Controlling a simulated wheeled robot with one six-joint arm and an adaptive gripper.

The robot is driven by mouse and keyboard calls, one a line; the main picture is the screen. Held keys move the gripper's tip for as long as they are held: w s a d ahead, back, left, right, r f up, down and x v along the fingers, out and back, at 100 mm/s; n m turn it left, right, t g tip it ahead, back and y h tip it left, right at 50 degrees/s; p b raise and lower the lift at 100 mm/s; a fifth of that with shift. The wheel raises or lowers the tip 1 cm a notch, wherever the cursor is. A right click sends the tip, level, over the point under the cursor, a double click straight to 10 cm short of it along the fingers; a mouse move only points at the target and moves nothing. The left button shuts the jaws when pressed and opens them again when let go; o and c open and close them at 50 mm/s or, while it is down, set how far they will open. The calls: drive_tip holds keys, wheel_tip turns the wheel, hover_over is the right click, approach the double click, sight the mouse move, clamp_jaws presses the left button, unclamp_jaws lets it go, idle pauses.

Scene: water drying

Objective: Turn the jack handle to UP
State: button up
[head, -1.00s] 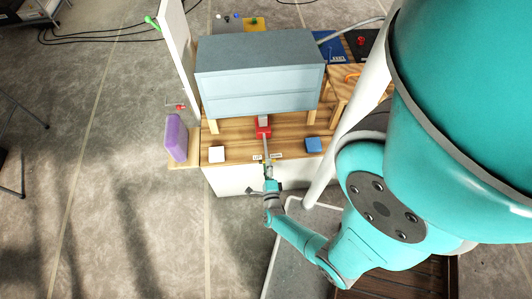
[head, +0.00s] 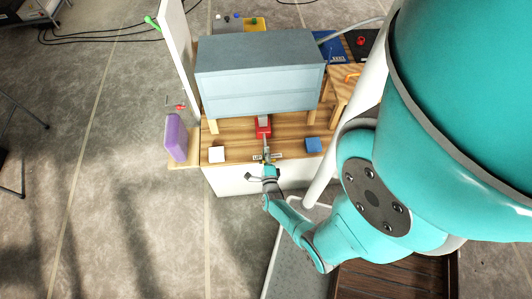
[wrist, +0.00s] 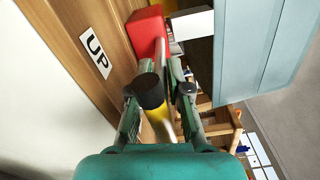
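The red jack (head: 263,131) stands on the wooden board in front of the grey-blue cabinet, and it also shows at the top of the wrist view (wrist: 147,30). Its handle points toward me; in the wrist view I see the handle's black end (wrist: 151,92) and yellow part (wrist: 163,127). My gripper (head: 268,163) is at the handle's near end. In the wrist view my gripper's fingers (wrist: 160,93) are apart, one on each side of the handle, with a small gap on the right. The white UP label (wrist: 96,53) lies to the left of the handle.
The grey-blue cabinet (head: 262,75) stands over the back of the board. A white block (head: 217,154) and a blue block (head: 313,145) sit on the board's front left and right. A purple block (head: 176,137) stands at the far left. A white panel (head: 178,55) rises behind it.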

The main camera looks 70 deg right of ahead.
clamp_jaws()
drive_tip(key=shift+n, duration=0.7)
drive_tip(key=o, duration=0.7)
unclamp_jaws()
drive_tip(key=shift+c, duration=0.2)
drive_tip(key=v, duration=1.2)
